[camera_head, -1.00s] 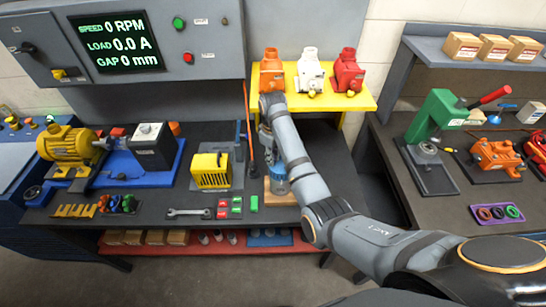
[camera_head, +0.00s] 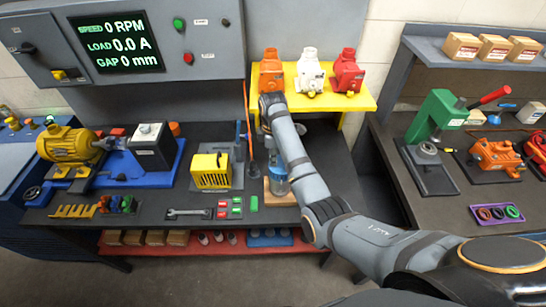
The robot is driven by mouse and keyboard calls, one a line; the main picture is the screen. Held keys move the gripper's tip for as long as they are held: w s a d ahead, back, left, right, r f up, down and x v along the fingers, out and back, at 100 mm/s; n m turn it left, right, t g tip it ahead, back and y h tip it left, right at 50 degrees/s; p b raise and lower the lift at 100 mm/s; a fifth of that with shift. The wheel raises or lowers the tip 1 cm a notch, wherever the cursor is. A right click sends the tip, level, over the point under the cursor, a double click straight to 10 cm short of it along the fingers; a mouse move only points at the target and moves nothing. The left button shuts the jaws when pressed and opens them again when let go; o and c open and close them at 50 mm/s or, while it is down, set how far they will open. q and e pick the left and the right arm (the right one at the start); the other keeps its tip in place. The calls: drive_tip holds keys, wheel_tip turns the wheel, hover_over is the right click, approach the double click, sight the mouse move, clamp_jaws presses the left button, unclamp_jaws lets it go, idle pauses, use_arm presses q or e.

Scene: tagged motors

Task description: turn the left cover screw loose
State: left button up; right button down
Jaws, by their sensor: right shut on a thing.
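My right gripper (camera_head: 276,187) points down at the bench, over a wooden block (camera_head: 279,199) right of the yellow slotted cover. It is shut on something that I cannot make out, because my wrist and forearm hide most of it. The yellow cover (camera_head: 211,171) stands on a grey base plate (camera_head: 236,181) with black slots facing front. Its screws are too small to tell at this distance. My right gripper is apart from the cover, to its right. My left gripper is out of view.
A yellow motor (camera_head: 62,144) and a blue test bed (camera_head: 114,171) stand at the left. A wrench (camera_head: 188,212) and small red and green blocks (camera_head: 237,203) lie at the front. A yellow shelf (camera_head: 318,101) bears three motors behind my arm. An orange cord (camera_head: 246,105) hangs beside the cover.

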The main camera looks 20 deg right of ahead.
drive_tip(key=shift+s+f, duration=0.15)
drive_tip(key=shift+f, duration=0.1)
idle(0.3)
drive_tip(key=c, duration=1.6)
unclamp_jaws()
drive_tip(key=shift+o, duration=1.4)
drive_tip(key=shift+r, duration=0.15)
